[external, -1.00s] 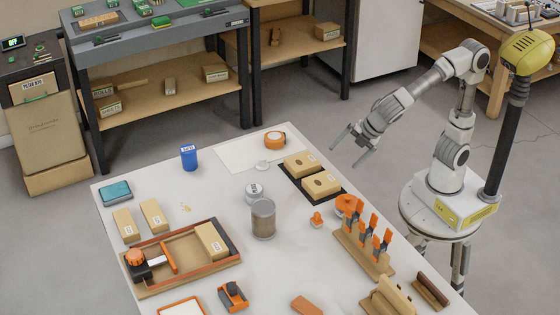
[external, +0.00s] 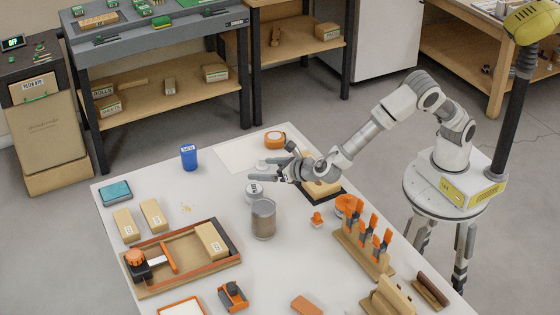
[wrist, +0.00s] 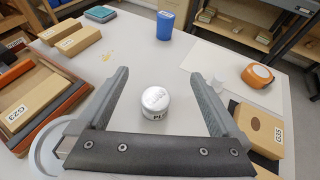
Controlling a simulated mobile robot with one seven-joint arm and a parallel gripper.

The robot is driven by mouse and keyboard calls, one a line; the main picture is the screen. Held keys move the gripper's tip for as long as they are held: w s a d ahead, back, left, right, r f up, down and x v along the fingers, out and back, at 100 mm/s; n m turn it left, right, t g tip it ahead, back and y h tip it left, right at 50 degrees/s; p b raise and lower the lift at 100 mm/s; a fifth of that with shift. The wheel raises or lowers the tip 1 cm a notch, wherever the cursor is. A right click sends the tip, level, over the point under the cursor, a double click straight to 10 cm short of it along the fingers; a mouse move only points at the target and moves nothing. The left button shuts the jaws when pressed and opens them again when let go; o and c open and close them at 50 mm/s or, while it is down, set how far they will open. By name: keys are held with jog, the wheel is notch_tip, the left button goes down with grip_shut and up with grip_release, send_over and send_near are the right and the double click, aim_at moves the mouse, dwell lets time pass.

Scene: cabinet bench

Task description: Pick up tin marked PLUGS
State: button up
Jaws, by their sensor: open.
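A small round tin (external: 254,190) with a pale silver lid stands upright on the white table. In the wrist view the tin (wrist: 155,102) shows a white label with the letters "PL" partly readable; the rest is hidden. My gripper (external: 263,171) is open and empty, just above and behind the tin in the external view. In the wrist view the tin lies between the two spread fingers of my gripper (wrist: 159,76), with gaps on both sides. I see no contact.
A larger grey jar (external: 263,220) stands close in front of the tin. Cardboard boxes on a dark mat (external: 331,197) lie under my wrist. A blue cup (external: 189,157), orange tape measure (external: 274,140) and wooden tray (external: 190,280) stand around.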

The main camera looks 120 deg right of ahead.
aim_at(254, 188)
jog(key=f, duration=0.2)
jog(key=f+b, duration=0.1)
jog(key=f, duration=0.2)
jog(key=f+b, duration=0.1)
jog(key=f, duration=0.2)
jog(key=shift+w+d+f, duration=0.25)
jog(key=shift+w+d, duration=0.05)
jog(key=shift+d, duration=0.05)
jog(key=b+x, duration=0.1)
jog(key=x, duration=0.5)
jog(key=shift+w+d, duration=0.15)
jog(key=shift+d, duration=0.1)
jog(key=shift+c, duration=0.3)
jog(key=c, duration=1.4)
jog(key=shift+r, duration=0.1)
